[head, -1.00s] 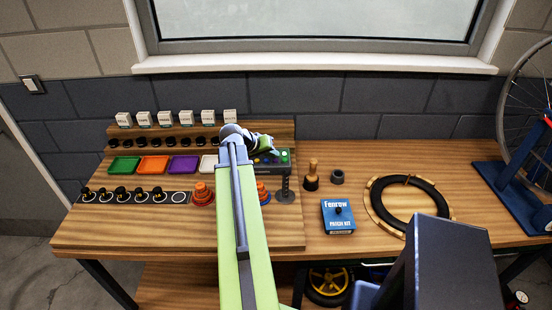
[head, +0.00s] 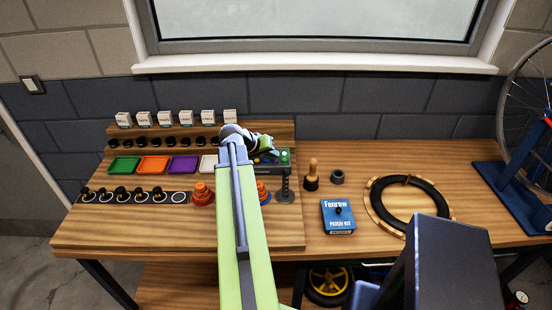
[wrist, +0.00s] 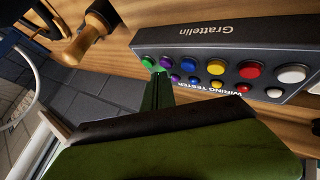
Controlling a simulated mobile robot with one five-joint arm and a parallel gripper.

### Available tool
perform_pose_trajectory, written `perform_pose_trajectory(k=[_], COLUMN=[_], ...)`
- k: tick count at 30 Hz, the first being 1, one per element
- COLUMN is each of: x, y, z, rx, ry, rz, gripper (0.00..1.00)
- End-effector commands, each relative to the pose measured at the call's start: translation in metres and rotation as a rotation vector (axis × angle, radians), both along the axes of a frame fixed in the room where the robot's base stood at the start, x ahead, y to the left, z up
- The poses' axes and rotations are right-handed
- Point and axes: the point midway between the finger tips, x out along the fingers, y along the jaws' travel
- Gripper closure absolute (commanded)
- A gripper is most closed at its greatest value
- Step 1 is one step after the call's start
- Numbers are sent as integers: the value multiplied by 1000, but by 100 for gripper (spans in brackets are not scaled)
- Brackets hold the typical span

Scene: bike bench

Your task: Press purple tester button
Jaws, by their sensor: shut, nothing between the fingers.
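The wiring tester (wrist: 225,50) is a dark grey box with a row of large round buttons and a row of smaller round ones. The large purple button (wrist: 165,62) sits between the large green button (wrist: 148,62) and the blue one (wrist: 191,65). My gripper (wrist: 159,78) is shut and empty, its green fingertips close to the green and purple end of the rows. I cannot tell whether the tips touch anything. In the head view my gripper (head: 266,146) is over the tester (head: 280,168), and my arm hides much of the box and its purple button.
Orange cones (head: 202,195), a dark spring-like post (head: 285,190) and colored trays (head: 183,165) are near the tester. A wooden-handled tool (head: 312,176), a blue patch kit (head: 338,216) and a tire ring (head: 372,205) lie to its right.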

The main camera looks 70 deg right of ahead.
Motion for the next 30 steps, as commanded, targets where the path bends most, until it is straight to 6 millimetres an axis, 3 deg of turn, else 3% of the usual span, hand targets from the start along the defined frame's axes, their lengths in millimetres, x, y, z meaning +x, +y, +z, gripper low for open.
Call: perform_pose_trajectory(k=[7, 30], x=[-3, -4], y=[0, 0], z=[-10, 1], rx=[0, 0], ry=[0, 0], rz=[0, 0], gripper=[100, 100])
